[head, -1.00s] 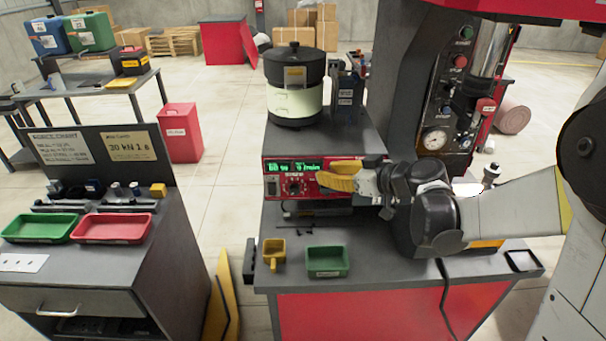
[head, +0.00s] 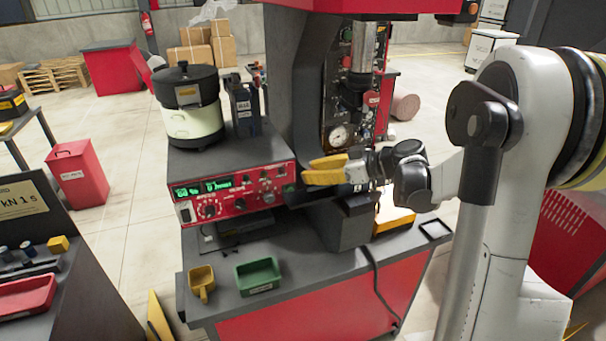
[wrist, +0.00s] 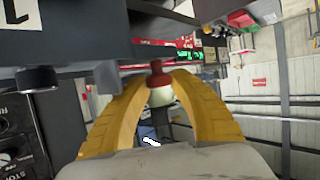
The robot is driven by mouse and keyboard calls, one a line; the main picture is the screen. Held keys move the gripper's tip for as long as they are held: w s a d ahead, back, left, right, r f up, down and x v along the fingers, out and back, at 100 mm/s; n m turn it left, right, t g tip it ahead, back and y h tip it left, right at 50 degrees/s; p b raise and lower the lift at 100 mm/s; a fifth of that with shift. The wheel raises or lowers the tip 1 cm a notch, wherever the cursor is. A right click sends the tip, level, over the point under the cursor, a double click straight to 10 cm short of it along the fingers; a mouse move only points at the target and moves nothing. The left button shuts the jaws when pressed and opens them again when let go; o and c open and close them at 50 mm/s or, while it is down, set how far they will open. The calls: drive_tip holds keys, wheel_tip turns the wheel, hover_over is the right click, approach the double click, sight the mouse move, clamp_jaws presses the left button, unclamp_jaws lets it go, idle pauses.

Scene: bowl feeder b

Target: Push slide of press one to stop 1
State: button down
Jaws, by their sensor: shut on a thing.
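My gripper (head: 322,170), with yellow fingers, is in front of the press (head: 290,75), at the right end of the red control unit (head: 235,192). A dark bar (wrist: 100,58) of the machine runs just above the fingers. No stop marking is readable.
A lidded bowl feeder (head: 190,110) stands left of the press. A green tray (head: 258,275) and a yellow cup (head: 201,283) sit on the front of the bench. A gauge panel (head: 340,135) is behind my gripper. The floor at left has free room.

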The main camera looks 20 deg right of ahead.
drive_tip(key=shift+f, duration=0.1)
drive_tip(key=c, duration=1.1)
unclamp_jaws()
drive_tip(key=shift+c, duration=0.2)
drive_tip(key=v, duration=1.2)
drive_tip(key=s+a+f+m+g+h+b, duration=0.1)
drive_tip(key=s+a+f+m+g+h, duration=0.1)
drive_tip(key=s+a, duration=0.35)
drive_tip(key=s+a+f+m+g+h, duration=0.2)
drive_tip(key=a, duration=0.7)
drive_tip(key=s+a+f+m+h, duration=0.2)
drive_tip(key=s, duration=0.3)
drive_tip(key=s+a+f+m+t+h+b, duration=0.1)
drive_tip(key=s+f+m+h, duration=0.1)
drive_tip(key=s, duration=0.3)
drive_tip(key=shift+s+a+m+h, duration=0.3)
drive_tip(key=shift+a+h, duration=0.1)
drive_tip(key=shift+h, duration=0.2)
